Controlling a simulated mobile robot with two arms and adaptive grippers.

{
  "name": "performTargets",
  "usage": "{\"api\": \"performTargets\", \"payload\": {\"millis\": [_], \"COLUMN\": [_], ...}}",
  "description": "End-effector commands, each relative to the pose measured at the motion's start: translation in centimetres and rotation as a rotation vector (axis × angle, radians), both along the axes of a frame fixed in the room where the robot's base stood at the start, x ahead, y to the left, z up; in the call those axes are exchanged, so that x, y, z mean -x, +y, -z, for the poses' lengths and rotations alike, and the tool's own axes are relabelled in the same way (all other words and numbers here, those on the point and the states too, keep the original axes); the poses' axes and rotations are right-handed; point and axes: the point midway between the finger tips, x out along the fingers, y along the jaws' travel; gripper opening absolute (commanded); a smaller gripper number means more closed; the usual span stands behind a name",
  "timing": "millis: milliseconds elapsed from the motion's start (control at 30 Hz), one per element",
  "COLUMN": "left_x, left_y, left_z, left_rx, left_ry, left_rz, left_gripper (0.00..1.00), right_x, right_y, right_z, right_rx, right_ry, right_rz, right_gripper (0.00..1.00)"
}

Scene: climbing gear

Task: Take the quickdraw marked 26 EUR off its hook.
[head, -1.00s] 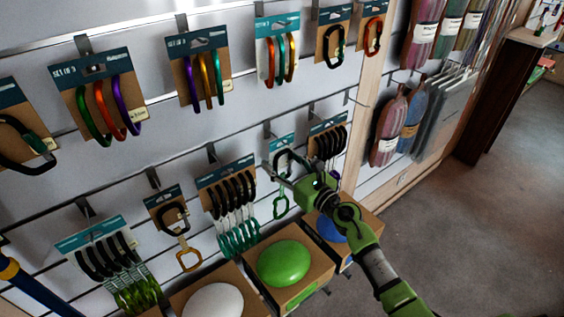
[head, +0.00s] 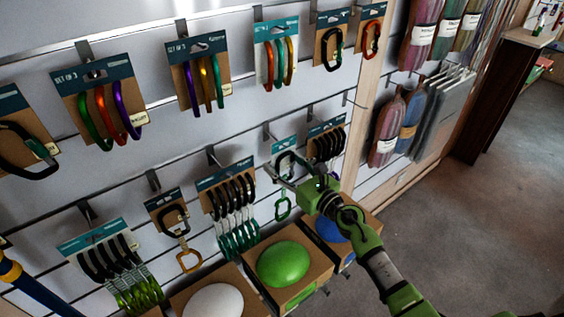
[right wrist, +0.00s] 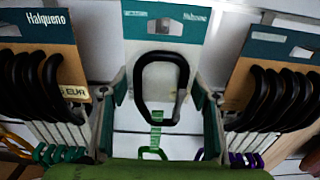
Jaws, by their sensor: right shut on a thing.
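A single quickdraw (head: 285,146) on a white and teal card hangs on the lower row of the slatted wall. It has a black upper carabiner and a green lower one. My right gripper (head: 279,167) is at its upper carabiner. In the right wrist view the black carabiner (right wrist: 140,92) stands upright in the middle, with the fingers of my right gripper (right wrist: 160,98) on both sides. The gripper is shut on this quickdraw. The lower carabiner is mostly hidden there. I cannot read a 26 EUR mark. My left gripper is not in view.
Close beside it hang a black quickdraw set (right wrist: 48,80) at left and another set (right wrist: 275,95) at right. Below are boxes with a green dome (head: 283,264) and a white dome (head: 213,300). Carabiner packs (head: 197,70) hang above. Open floor (head: 460,240) lies at right.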

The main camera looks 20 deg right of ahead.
Motion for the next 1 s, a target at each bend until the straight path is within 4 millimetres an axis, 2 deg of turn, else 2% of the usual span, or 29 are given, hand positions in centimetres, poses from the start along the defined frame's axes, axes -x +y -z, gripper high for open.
{"api": "performTargets", "payload": {"millis": [433, 1000], "left_x": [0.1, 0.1], "left_y": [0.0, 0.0], "left_z": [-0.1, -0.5], "left_rx": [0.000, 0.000], "left_ry": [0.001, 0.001], "left_rz": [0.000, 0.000], "left_gripper": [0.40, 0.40], "right_x": [0.3, 2.1], "right_y": [-0.1, -0.8], "right_z": [-0.1, -0.4], "right_rx": [0.000, 0.000], "right_ry": [-0.001, -0.001], "right_rz": [0.000, 0.000], "right_gripper": [0.32, 0.32]}}
